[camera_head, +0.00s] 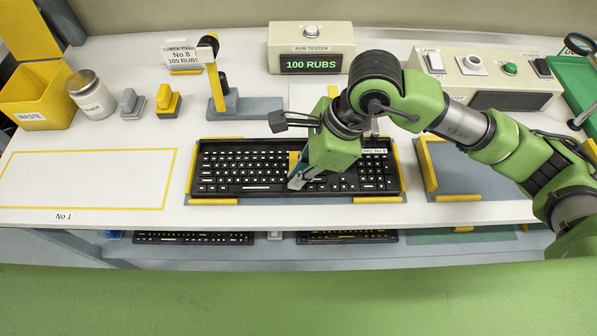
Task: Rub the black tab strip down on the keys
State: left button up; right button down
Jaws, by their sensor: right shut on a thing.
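A black keyboard (238,168) with white-marked keys lies in a tray with yellow corner strips, at the middle of the table. My right gripper (297,183) reaches in from the right and points down at the keys, right of the keyboard's middle. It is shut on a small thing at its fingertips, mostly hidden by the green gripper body. A bit of yellow shows beside the fingers. I cannot tell whether the held thing is the black tab strip, or whether it touches the keys. My left gripper is not in view.
A rub tester (311,48) reading 100 RUBS stands behind the keyboard. A yellow waste bin (38,97), a jar (91,97), a grey block (131,102), a yellow block (167,100) and a stand (218,90) are left of it. The yellow-outlined area (82,180) is empty.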

jog(key=shift+f, duration=0.1)
jog(key=c, duration=2.1)
grip_release()
jog(key=shift+r+p, duration=1.3)
jog(key=shift+r, duration=2.2)
